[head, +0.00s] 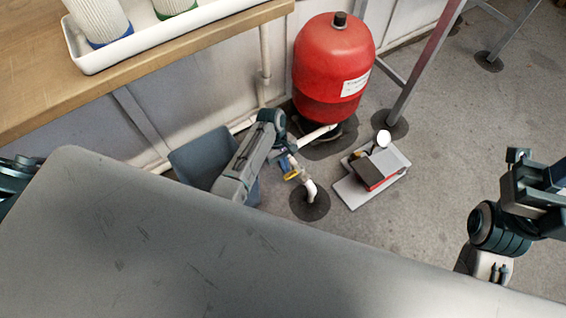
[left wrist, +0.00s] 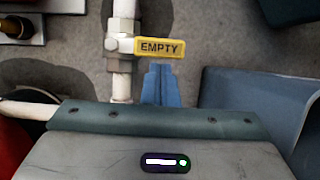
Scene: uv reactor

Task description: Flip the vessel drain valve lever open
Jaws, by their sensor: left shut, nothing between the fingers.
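The drain valve (left wrist: 120,45) sits on a white pipe in the left wrist view. Its yellow lever (left wrist: 158,48), marked EMPTY, points right, crosswise to the pipe. In the head view the lever (head: 291,176) is a small yellow patch below the red vessel (head: 333,65). My left gripper (left wrist: 158,85) is shut and empty. In the left wrist view its blue fingertips are just below the lever and right of the pipe; whether they touch the lever I cannot tell.
A grey-blue bin (head: 180,160) stands left of the valve, close to my left arm. The pipe ends over a dark round floor drain (head: 310,208). A grey unit (head: 395,161) with a gauge stands to the right. A wooden bench (head: 30,65) carries a white tray (head: 150,46).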

